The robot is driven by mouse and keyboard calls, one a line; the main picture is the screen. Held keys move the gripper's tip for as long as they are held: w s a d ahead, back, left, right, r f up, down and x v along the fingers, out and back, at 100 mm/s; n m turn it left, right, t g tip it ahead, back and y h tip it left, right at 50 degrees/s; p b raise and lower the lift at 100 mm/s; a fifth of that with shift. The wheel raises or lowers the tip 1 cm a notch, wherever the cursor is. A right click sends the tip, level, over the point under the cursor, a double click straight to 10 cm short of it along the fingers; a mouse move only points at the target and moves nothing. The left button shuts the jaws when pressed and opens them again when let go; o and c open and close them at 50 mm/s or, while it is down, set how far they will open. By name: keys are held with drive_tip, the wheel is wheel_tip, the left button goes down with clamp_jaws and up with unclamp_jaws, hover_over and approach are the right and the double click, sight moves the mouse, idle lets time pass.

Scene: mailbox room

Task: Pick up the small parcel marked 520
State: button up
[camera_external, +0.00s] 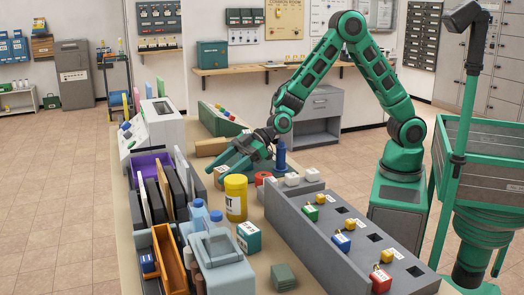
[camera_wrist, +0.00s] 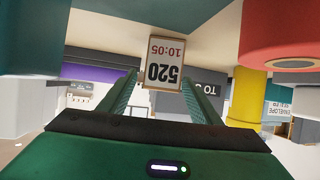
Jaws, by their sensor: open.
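The small parcel marked 520 (camera_wrist: 163,62) shows in the wrist view, with its white label upside down, reading 520 and 10:05 inside a brown edge. My gripper (camera_wrist: 161,82) is open. Its two green fingers reach along either side of the parcel's label in that view; I cannot tell whether they touch it. In the external view my gripper (camera_external: 226,164) is low over the worktable, pointing left. A small box with a white label (camera_external: 220,171) sits at its fingertips, partly hidden by the fingers; its number is too small to read.
A yellow canister (camera_external: 236,198) stands just in front of my gripper. File slots with a purple divider (camera_external: 150,163) stand to the left. A long grey panel (camera_external: 345,240) fills the right side.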

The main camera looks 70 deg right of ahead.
sight(217, 174)
drive_tip(key=shift+x, duration=1.6)
drive_tip(key=shift+f, duration=0.1)
drive_tip(key=c, duration=1.2)
